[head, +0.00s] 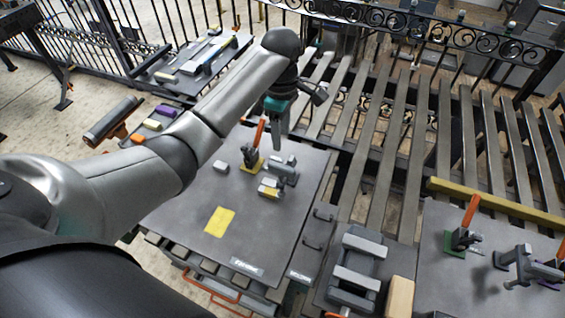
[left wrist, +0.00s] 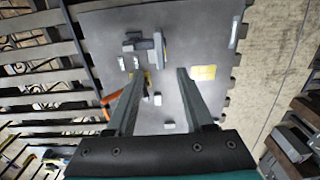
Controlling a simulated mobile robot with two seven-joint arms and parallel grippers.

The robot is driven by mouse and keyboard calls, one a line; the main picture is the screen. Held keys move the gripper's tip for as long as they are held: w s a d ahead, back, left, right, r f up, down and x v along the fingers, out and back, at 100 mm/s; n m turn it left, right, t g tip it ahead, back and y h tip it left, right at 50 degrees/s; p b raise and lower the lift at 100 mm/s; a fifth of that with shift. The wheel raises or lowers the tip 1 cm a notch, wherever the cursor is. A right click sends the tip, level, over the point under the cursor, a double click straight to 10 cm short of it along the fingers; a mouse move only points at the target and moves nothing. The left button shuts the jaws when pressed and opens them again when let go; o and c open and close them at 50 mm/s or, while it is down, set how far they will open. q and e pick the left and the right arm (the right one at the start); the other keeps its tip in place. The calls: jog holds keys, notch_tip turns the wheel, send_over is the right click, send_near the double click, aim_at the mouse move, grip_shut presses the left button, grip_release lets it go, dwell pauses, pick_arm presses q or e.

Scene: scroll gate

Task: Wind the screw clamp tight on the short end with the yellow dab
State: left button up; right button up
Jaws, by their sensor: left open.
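A grey block with a yellow mark (head: 269,188) lies on the dark bench plate (head: 190,215); I cannot tell for sure that it is the short end with the yellow dab. A grey clamp-like fixture (head: 285,171) stands just behind it, and I cannot tell how far its screw is wound. My left gripper (head: 277,143) points down above the back of the plate, near the fixture. In the left wrist view my left gripper (left wrist: 160,75) is open, with nothing between its fingers. Grey parts (left wrist: 158,46) show beyond the fingertips. My right gripper is not in view.
An upright orange-handled toggle clamp (head: 251,157) stands on a yellow pad beside the fixture. A yellow square (head: 220,221) marks the clear front of the plate. A second bench (head: 430,270) with another orange-handled clamp (head: 464,238) is at right. Metal slats (head: 410,150) lie behind.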

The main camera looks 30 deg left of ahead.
aim_at(281, 166)
pick_arm(q)
notch_tip(281, 166, down, 13)
jog(key=shift+r+b, duration=0.1)
jog(key=shift+b, duration=0.3)
grip_shut()
dwell(0.5)
